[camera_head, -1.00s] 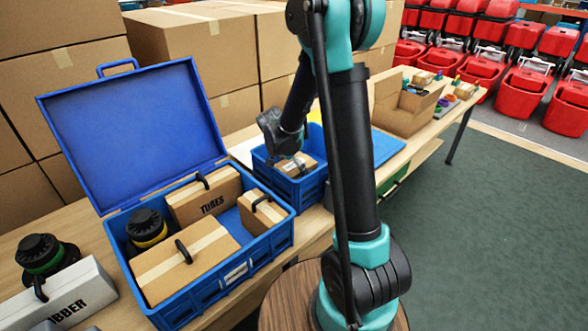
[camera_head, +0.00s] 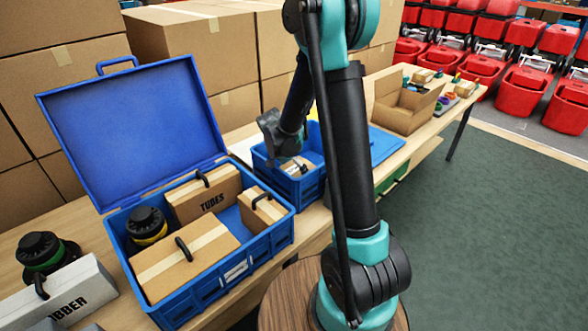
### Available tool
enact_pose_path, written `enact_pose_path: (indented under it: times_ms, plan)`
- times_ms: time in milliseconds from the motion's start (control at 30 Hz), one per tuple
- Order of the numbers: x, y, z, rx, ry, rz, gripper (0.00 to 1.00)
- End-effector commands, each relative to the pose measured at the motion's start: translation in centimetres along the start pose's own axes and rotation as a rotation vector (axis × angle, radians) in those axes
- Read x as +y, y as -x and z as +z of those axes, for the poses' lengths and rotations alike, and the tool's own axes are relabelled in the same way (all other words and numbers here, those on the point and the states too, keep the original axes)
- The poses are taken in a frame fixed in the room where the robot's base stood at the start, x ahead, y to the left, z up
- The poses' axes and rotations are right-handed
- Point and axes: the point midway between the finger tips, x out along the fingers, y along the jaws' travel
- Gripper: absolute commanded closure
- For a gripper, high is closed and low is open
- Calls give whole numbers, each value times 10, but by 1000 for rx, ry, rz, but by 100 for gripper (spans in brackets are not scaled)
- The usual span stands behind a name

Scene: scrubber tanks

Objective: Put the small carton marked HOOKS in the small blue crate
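The small blue crate (camera_head: 262,178) stands on the table, just right of the big open blue case and partly behind my arm. Inside it sits a small tan carton (camera_head: 297,167) with a pale strip; I cannot read any marking on it, so I cannot confirm it is HOOKS. My gripper (camera_head: 287,158) hangs over the crate, close above the carton. Its fingertips are too small and dark to show whether they touch or hold the carton. No word HOOKS is readable in this view.
A grey RUBBER box (camera_head: 62,296) stands at left. An open cardboard box (camera_head: 405,108) and blue mat (camera_head: 385,146) lie beyond the arm.

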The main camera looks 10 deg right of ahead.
Motion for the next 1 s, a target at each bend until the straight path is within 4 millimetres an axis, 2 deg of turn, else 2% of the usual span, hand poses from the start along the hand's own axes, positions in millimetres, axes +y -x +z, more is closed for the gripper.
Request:
enact_pose_path:
  times_ms: [267, 433, 1000]
  plan:
    - [0, 1, 0, 0, 0, 0, 0]
    - [0, 11, -4, 0, 0, 0, 0]
    - [0, 111, -4, 0, 1, -1, 0]
